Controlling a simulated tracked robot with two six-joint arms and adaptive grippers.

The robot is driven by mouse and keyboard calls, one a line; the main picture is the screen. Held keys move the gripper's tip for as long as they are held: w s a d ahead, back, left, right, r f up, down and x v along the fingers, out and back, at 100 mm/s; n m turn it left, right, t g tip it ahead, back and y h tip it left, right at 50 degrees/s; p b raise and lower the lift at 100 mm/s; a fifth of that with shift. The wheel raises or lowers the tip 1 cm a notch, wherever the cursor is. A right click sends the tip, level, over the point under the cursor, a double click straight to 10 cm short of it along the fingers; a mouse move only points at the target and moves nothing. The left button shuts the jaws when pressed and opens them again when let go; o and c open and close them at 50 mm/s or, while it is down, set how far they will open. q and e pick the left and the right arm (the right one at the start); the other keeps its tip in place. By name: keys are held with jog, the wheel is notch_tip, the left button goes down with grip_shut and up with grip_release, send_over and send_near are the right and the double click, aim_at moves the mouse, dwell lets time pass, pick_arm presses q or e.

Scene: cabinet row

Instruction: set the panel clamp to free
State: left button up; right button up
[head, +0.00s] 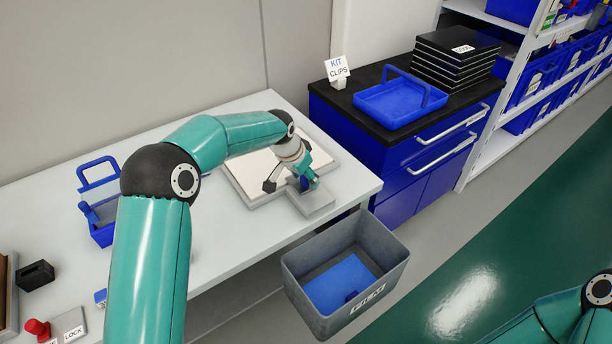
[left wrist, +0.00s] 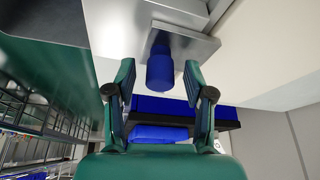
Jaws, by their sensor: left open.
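The panel clamp (head: 318,204) is a grey block at the front edge of a pale framed panel (head: 256,178) on the white table. Its blue knob (head: 305,184) is partly hidden by my left gripper (head: 290,178) in the head view. In the left wrist view the blue knob (left wrist: 160,68) sticks out from a grey plate (left wrist: 178,42), between the fingertips of my open left gripper (left wrist: 160,80). Gaps show on both sides of it. I cannot read any clamp marking. My right gripper is out of view; only part of my right arm shows at bottom right.
A grey bin (head: 300,262) with a blue thing inside stands below the table's front edge. A blue cabinet (head: 400,203) carries a blue tray (head: 385,108). A blue caddy (head: 103,232), a red knob (head: 36,328) and a LOCK plate (head: 68,324) are at left.

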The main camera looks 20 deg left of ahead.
pick_arm(q)
jog(key=shift+f, duration=0.2)
jog(key=shift+c, duration=0.2)
grip_shut()
